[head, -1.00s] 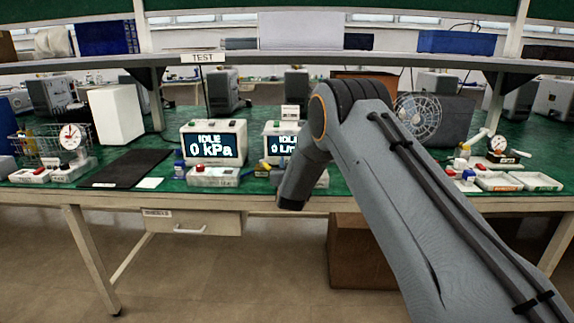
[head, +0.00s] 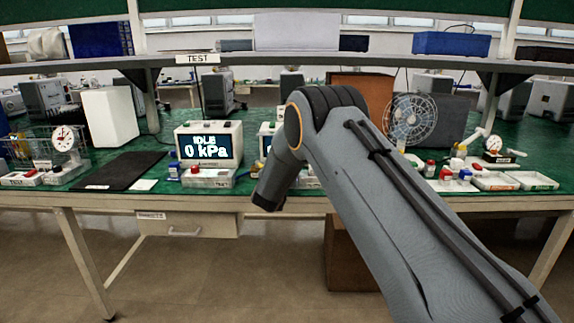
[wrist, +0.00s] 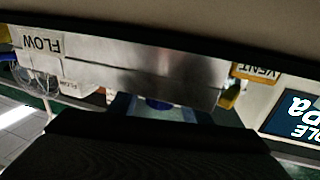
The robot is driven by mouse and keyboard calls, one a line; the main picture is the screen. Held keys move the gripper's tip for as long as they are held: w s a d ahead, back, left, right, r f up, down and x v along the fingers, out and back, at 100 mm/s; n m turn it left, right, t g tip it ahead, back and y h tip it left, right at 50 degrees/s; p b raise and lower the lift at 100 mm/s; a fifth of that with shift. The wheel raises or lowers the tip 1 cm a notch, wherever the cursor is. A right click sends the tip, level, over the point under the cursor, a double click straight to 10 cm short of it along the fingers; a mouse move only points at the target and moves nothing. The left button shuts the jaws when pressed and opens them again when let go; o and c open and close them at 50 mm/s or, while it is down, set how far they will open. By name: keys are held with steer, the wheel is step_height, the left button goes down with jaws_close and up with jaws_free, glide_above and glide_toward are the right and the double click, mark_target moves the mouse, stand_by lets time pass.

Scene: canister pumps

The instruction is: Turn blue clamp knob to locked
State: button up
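A small dark-blue round part (wrist: 158,103), possibly the clamp knob, shows at the lower edge of a grey metal block in the wrist view. It is partly hidden, so its turn position cannot be read. The end of my arm with my gripper (head: 268,196) hangs at the bench's front edge, in front of the flow unit, in the head view. A dark shape, likely my gripper (wrist: 150,150), fills the bottom of the wrist view just below the blue part.
Upside-down FLOW (wrist: 42,43) and VENT (wrist: 257,72) labels flank the metal block. A pressure display (head: 208,146) reads IDLE, 0 kPa. My arm hides most of the flow display (head: 266,138). A fan (head: 410,118) and trays (head: 532,181) stand right; a black mat (head: 120,172) lies left.

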steer(key=v, duration=0.7)
steer(key=shift+s, duration=0.4)
